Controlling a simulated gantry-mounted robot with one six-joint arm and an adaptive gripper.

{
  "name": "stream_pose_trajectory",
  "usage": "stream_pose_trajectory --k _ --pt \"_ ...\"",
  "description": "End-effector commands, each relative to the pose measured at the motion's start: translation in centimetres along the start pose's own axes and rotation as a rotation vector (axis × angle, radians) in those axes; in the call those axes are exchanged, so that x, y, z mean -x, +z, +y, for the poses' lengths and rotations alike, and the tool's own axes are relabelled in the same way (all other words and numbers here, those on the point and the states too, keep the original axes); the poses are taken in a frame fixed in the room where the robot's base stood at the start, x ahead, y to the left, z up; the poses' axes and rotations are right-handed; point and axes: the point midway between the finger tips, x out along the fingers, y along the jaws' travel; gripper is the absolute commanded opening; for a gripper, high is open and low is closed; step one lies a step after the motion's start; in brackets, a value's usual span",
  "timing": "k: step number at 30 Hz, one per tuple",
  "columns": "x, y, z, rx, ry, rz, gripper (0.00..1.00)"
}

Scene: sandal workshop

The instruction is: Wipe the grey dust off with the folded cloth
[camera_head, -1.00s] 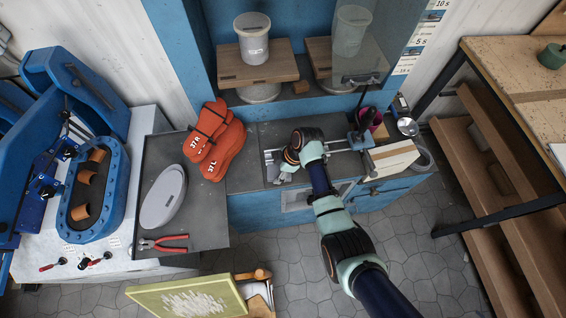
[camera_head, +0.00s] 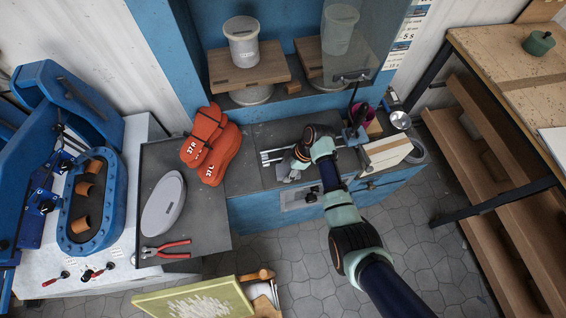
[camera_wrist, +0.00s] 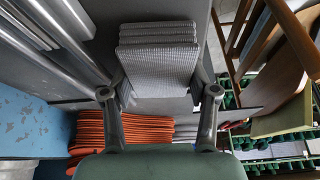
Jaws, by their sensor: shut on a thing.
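My gripper (camera_head: 296,163) is low over the dark worktop of the blue bench, beside the metal rails (camera_head: 272,156). In the wrist view my gripper (camera_wrist: 163,88) is shut on a folded grey cloth (camera_wrist: 158,58), a woven stack of several layers with one finger at each side. In the head view the cloth (camera_head: 288,173) shows as a small grey patch under my gripper. Whether it touches the worktop I cannot tell. I cannot make out the grey dust in either view.
Orange sandal soles (camera_head: 211,148) lie left of my gripper, near a grey oval plate (camera_head: 163,203) and red pliers (camera_head: 165,249).

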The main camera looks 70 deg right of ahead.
Motion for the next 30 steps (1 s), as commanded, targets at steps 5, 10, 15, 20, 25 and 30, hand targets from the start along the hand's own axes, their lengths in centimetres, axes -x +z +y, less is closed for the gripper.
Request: stream_pose_trajectory --k 5,10,15,20,25,30 --pt "0.2 -0.1 0.0 0.0 0.001 0.0 0.03" --pt "1.9 -0.8 0.1 0.0 0.002 0.0 0.03" --pt "3.9 -1.6 0.0 0.0 0.002 0.0 0.03" --pt "5.5 -2.3 0.0 0.0 0.002 0.0 0.03" --pt "5.7 -2.4 0.0 -0.001 0.002 0.0 0.03" --pt "5.6 -2.4 0.0 -0.001 0.002 0.0 0.03"
